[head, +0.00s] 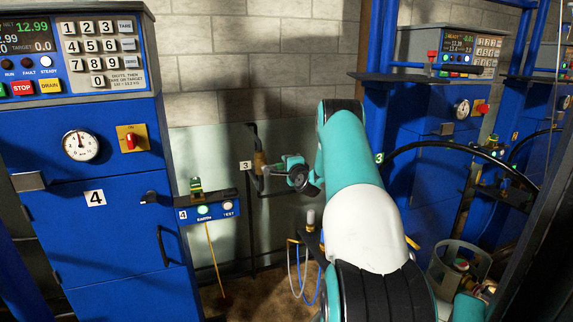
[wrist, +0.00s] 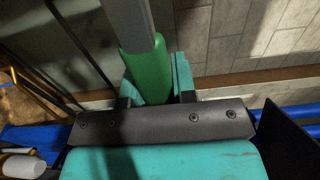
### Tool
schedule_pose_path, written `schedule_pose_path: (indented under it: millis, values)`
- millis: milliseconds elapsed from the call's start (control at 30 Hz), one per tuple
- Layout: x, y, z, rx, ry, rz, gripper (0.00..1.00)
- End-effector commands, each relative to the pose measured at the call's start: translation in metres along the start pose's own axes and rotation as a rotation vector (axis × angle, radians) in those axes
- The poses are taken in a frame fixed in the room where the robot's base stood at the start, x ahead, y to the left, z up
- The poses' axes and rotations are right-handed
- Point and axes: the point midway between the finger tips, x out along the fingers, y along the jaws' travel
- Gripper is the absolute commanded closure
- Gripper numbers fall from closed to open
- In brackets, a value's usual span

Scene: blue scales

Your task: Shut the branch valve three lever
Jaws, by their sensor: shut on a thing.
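The branch valve three lever has a green handle (wrist: 148,72) and a grey metal bar; it fills the top middle of the wrist view. My gripper (wrist: 154,84) is shut on the green handle, with one teal finger on each side. In the head view my gripper (head: 275,170) is at the brass-coloured valve (head: 259,163) on a dark vertical pipe, beside a white label 3 (head: 245,166). The lever is too small and covered there to make out its angle.
A blue cabinet (head: 95,230) marked 4, with keypad and gauge, stands at left. A small earth/test panel (head: 208,211) is between it and the pipe. Blue scales (head: 440,110) and a gas cylinder (head: 460,265) are at right. A pale panel and brick wall are behind.

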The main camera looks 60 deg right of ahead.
Motion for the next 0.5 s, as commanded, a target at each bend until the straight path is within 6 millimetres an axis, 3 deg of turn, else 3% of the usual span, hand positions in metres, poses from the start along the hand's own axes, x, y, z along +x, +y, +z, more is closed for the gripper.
schedule_pose_path:
  millis: [467, 500]
  values:
    - [-0.0003, 0.0026, 0.0014, 0.018, -0.001, 0.002, 1.0]
    - [-0.0003, 0.0027, 0.0015, 0.018, -0.001, 0.003, 0.68]
